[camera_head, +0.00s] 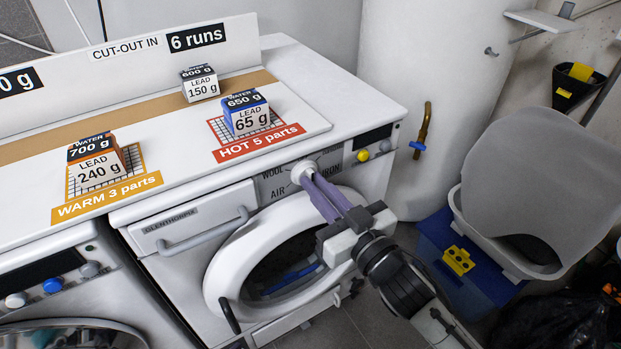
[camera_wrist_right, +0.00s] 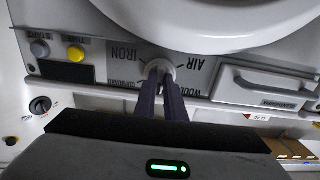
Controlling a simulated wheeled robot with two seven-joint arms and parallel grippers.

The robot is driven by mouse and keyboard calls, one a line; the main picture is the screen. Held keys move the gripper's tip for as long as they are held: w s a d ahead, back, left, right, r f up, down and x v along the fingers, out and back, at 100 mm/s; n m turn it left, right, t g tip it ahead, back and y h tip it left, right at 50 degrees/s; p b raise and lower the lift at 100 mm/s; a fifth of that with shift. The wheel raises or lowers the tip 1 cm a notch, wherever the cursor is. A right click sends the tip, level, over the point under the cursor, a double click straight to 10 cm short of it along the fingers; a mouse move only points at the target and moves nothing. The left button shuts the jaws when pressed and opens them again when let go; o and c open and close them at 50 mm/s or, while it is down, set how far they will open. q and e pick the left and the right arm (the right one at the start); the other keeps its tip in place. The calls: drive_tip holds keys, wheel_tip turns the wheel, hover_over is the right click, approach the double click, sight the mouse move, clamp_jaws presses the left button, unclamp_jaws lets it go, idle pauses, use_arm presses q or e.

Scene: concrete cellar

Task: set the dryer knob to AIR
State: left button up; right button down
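The dryer knob (camera_head: 303,172) is a round white dial on the grey panel of the white machine, with WOOL, AIR and IRON printed around it. In the right wrist view the knob (camera_wrist_right: 152,66) sits between IRON, AIR, WOOL and a fourth label, partly covered by the fingers. My right gripper (camera_head: 316,181) has its two purple fingers at the knob's face, close together with a narrow gap, apparently closed on its middle grip. The knob's pointer is hidden, so I cannot tell its setting. My left gripper is not in view.
The round door (camera_head: 225,270) stands below the knob, under my right arm. Yellow and grey buttons (camera_head: 363,155) sit right of the knob. Weight-labelled blocks (camera_head: 246,113) stand on the white board above. A blue crate (camera_head: 440,250) and a white basket stand at right.

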drive_tip(key=shift+r+n+p, duration=0.25)
drive_tip(key=shift+n+p, duration=0.2)
drive_tip(key=shift+n, duration=0.45)
drive_tip(key=n, duration=0.2)
drive_tip(key=shift+w+f+n, duration=0.1)
drive_tip(key=shift+n, duration=0.3)
drive_tip(key=shift+n+p, duration=0.45)
drive_tip(key=shift+n, duration=0.05)
drive_tip(key=n, duration=0.3)
drive_tip(key=shift+n, duration=0.3)
drive_tip(key=shift+p, duration=0.3)
